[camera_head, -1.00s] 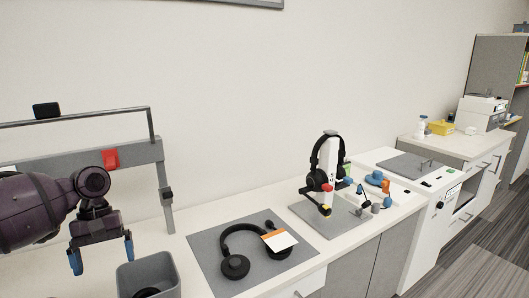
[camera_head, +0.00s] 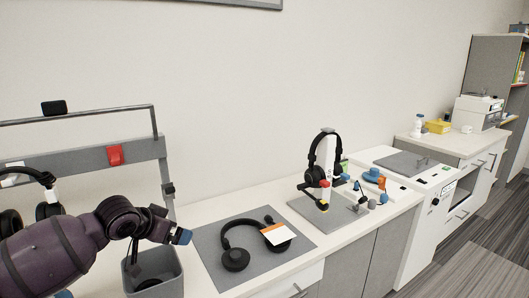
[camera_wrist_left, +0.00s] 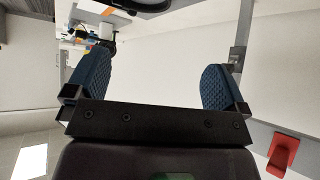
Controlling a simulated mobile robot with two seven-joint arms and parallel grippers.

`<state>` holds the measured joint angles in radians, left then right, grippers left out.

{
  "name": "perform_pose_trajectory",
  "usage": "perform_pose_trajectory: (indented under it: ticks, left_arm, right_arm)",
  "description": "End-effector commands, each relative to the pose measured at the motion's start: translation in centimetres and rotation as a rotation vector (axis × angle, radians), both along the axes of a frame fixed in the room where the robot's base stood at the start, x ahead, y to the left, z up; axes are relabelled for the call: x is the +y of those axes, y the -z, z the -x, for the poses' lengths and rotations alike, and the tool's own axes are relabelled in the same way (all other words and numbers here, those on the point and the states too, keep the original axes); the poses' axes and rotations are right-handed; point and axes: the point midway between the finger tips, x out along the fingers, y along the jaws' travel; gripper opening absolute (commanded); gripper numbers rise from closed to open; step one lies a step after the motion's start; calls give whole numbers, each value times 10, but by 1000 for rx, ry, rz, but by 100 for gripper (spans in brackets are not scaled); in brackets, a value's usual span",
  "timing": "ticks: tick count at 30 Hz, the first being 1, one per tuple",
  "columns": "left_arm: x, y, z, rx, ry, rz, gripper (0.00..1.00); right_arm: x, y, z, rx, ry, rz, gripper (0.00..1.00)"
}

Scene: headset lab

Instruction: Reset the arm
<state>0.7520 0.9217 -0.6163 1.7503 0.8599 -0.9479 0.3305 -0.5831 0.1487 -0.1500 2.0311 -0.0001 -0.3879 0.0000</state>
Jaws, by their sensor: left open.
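My left arm comes in from the left in the head view. Its gripper (camera_head: 181,237) is near the grey bin, in front of or above its rim, and seen side-on with a blue fingertip at the right. In the left wrist view the two blue finger pads of the left gripper (camera_wrist_left: 155,82) stand wide apart with nothing between them. My right gripper is in neither view.
A grey bin (camera_head: 169,280) holds something dark. Black headphones (camera_head: 237,259) with an orange-white card (camera_head: 277,236) lie on a grey mat. A headset (camera_head: 316,174) hangs on a white stand. A grey frame (camera_head: 85,160) with a red clip (camera_head: 115,154) stands at left.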

Motion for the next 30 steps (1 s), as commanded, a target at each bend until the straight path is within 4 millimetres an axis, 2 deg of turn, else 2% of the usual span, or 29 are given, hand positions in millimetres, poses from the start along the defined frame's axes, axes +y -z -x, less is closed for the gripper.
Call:
perform_pose_trajectory:
  ticks: [1,6,12,17,23,30]
  left_arm:
    - [-13,13,7,-65,41,8,100]
    - [-38,38,29,-288,122,11,100]
    - [-46,67,67,-462,120,8,100]
    - [-40,92,101,-537,73,-3,100]
    - [-23,125,148,-556,-22,-17,100]
    - [5,179,222,-462,-184,-31,100]
  right_arm:
    - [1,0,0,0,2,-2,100]
    - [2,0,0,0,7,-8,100]
    - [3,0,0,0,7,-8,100]
    - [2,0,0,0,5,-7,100]
    - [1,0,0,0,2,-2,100]
    - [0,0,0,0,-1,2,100]
